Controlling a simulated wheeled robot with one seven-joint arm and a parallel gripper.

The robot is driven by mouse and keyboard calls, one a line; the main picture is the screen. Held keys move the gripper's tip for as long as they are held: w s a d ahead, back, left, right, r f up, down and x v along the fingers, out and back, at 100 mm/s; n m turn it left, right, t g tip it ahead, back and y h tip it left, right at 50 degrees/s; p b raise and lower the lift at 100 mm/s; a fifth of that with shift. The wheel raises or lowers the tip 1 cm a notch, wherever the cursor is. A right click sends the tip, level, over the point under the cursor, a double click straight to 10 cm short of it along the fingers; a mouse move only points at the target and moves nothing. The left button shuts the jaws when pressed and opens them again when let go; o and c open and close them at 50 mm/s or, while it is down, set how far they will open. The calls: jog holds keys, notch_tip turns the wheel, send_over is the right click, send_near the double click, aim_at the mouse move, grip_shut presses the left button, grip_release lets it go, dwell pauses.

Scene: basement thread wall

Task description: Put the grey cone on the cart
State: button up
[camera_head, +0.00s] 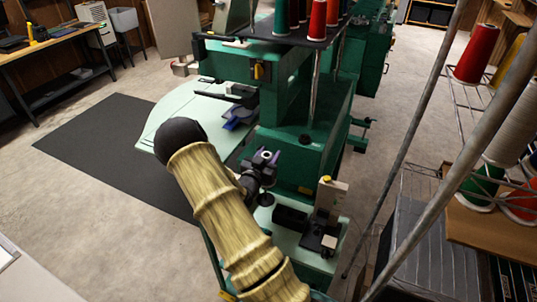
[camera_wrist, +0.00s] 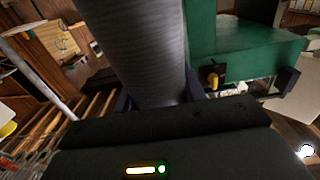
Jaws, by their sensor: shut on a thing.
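In the wrist view a large grey cone (camera_wrist: 140,45) stands up between the fingers of my gripper (camera_wrist: 158,98), which is shut on it. Its far end runs out of the top of that picture. In the head view my sleeved arm reaches up in front of the green machine, and I cannot make out my gripper or the held cone there. No cart can be told for sure. A wooden top (camera_head: 490,228) at the right edge bears thread cones, but I cannot tell whether it belongs to a cart.
The green embroidery machine (camera_head: 325,130) with its pale table (camera_head: 165,120) fills the middle. Grey metal poles (camera_head: 412,125) and a wire rack with a red cone (camera_head: 476,54) stand at right. A workbench (camera_head: 50,48) is far left. The dark mat (camera_head: 95,150) and nearby floor are clear.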

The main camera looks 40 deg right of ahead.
jog(key=shift+w+a+f+b, duration=0.15)
jog(key=shift+f+b, duration=0.5)
jog(key=shift+f, duration=0.85)
jog(key=shift+f+b, duration=1.25)
jog(key=shift+f, duration=1.15)
jog(key=shift+f+b, duration=0.75)
jog(key=shift+w+a+b, duration=0.1)
jog(key=shift+b, duration=0.2)
jog(key=shift+d+f, duration=0.2)
jog(key=shift+f, duration=0.1)
jog(key=shift+a, duration=0.2)
jog(key=o, duration=1.2)
jog(key=shift+r, duration=0.1)
jog(key=shift+c, duration=0.2)
jog(key=shift+o, duration=1.4)
jog(key=shift+s, duration=0.2)
